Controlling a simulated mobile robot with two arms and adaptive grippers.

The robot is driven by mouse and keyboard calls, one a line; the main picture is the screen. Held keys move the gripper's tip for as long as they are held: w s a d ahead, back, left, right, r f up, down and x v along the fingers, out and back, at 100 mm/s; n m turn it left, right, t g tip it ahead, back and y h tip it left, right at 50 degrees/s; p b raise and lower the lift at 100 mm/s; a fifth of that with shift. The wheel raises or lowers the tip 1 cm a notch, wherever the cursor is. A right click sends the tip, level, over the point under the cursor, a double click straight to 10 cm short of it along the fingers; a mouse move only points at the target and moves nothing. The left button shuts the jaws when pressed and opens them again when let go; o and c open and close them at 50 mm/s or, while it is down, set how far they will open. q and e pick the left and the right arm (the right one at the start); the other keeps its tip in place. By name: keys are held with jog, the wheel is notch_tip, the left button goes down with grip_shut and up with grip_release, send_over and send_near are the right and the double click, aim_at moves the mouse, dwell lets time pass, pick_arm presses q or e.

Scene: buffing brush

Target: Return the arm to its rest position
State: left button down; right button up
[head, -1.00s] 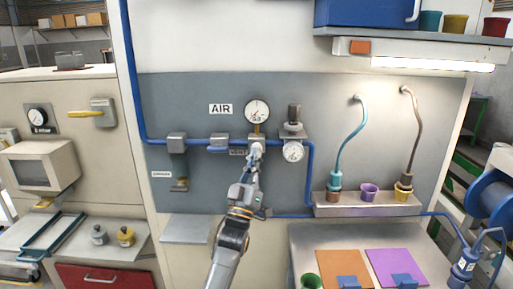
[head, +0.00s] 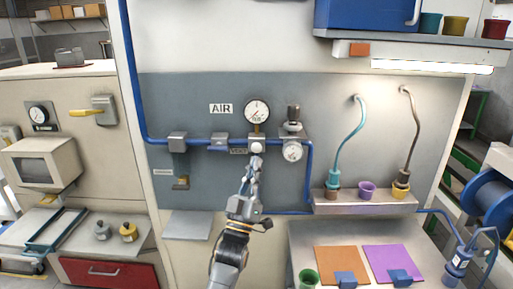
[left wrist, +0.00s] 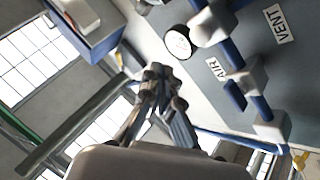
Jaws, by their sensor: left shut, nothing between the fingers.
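My left gripper (head: 257,160) is shut and empty in front of the grey wall panel (head: 385,125). Its fingertips are just below the pale valve block (head: 257,146) on the blue air pipe, under the round gauge (head: 256,111). Whether they touch the block cannot be told from the head view. In the left wrist view the closed fingers (left wrist: 160,85) show against the ceiling and windows, with the gauge (left wrist: 178,42) beyond them. The right gripper is not in view.
A second gauge (head: 292,152) and the blue pipe (head: 160,141) are close by. A narrow shelf (head: 335,207) with cups and two hoses projects at right. A small grey ledge (head: 187,226) is left of my arm. A worktop with orange and purple sheets (head: 342,266) lies below right.

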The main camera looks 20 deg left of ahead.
pick_arm(q)
jog(key=s+a+f+m+g+y, duration=0.1)
jog(key=s+f+g, duration=0.5)
jog(key=f, duration=0.5)
jog(key=s+a+f+m+g, duration=0.1)
jog(key=s+f+g, duration=0.45)
jog(key=f, duration=0.65)
jog(key=s+f+m+g, duration=0.1)
jog(key=s+f+g, duration=0.25)
jog(key=s, duration=0.55)
jog(key=s+d+f+m+g, duration=0.1)
jog(key=s+f+g, duration=0.25)
jog(key=s, duration=0.65)
jog(key=s+f+m+g, duration=0.1)
jog(key=s+f+g, duration=0.3)
jog(key=s, duration=0.5)
jog(key=s+f+g, duration=0.2)
jog(key=s+f, duration=0.1)
jog(key=f, duration=2.5)
jog(key=s+a+f+g+b, duration=0.1)
jog(key=s+a+f, duration=0.2)
jog(key=s+f, duration=1.2)
jog(key=shift+s+m, duration=0.4)
jog(key=shift+s, duration=0.1)
